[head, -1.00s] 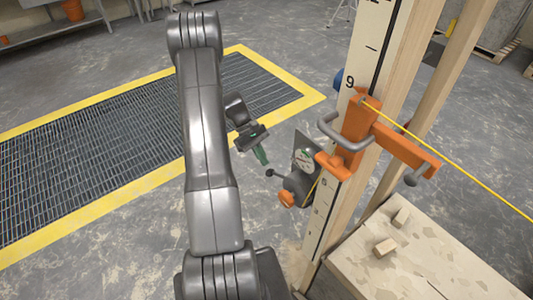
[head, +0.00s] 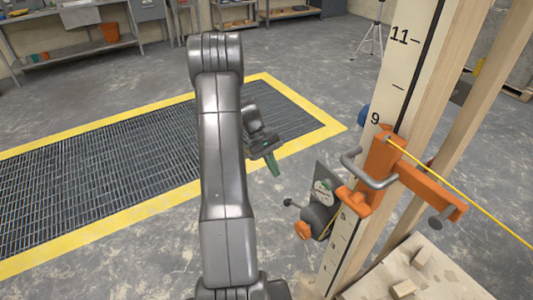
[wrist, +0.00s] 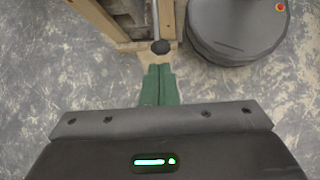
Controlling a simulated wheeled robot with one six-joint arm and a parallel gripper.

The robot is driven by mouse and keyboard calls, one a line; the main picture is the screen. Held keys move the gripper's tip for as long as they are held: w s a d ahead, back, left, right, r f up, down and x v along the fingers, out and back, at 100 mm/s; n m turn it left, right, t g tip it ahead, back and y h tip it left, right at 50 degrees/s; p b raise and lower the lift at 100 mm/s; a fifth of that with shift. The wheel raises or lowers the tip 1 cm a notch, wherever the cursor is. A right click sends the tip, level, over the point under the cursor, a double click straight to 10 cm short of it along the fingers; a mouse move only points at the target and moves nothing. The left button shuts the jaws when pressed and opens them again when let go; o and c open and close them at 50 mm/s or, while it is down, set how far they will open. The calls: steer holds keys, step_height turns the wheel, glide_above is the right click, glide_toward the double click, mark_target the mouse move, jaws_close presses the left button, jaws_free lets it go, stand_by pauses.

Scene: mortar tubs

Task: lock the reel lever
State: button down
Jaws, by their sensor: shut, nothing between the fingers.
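The reel (head: 320,218) is a dark drum with a dial plate (head: 325,188), mounted on the left side of the numbered wooden post (head: 385,95). Its lever ends in a dark ball knob (head: 288,202) and sticks out left of the drum. My gripper (head: 274,168) is above and slightly left of that knob in the head view, apart from it there. In the wrist view, the green fingers (wrist: 159,84) are together and empty. A dark knob (wrist: 160,47) on a grey rod (wrist: 153,18) appears just beyond their tips; I cannot tell whether they touch.
An orange bracket (head: 378,175) with grey handles juts from the post above the reel, and a yellow line (head: 445,174) runs off right. An orange knob (head: 303,230) hangs below the lever. A yellow-edged floor grate (head: 120,160) lies left. A pale board with blocks (head: 405,288) is lower right.

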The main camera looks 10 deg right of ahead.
steer(key=v, duration=0.7)
steer(key=shift+w+r, duration=0.2)
steer(key=shift+r, duration=0.1)
steer(key=shift+a, duration=0.1)
steer(key=p+x, duration=0.1)
steer(key=x, duration=1.3)
steer(key=shift+w+r, duration=0.1)
steer(key=shift+r, duration=0.05)
steer(key=s+r+t+y, duration=0.1)
steer(key=s+r+t, duration=0.1)
steer(key=r, duration=0.3)
steer(key=s+r+t+y, duration=0.1)
steer(key=r+t, duration=0.3)
steer(key=r, duration=0.1)
steer(key=s+d+r+t+y, duration=0.1)
steer(key=s+r+t, duration=0.1)
steer(key=r, duration=0.3)
steer(key=shift+s+t, duration=0.4)
steer(key=shift+t, duration=0.1)
stand_by(1.5)
steer(key=shift+r, duration=0.15)
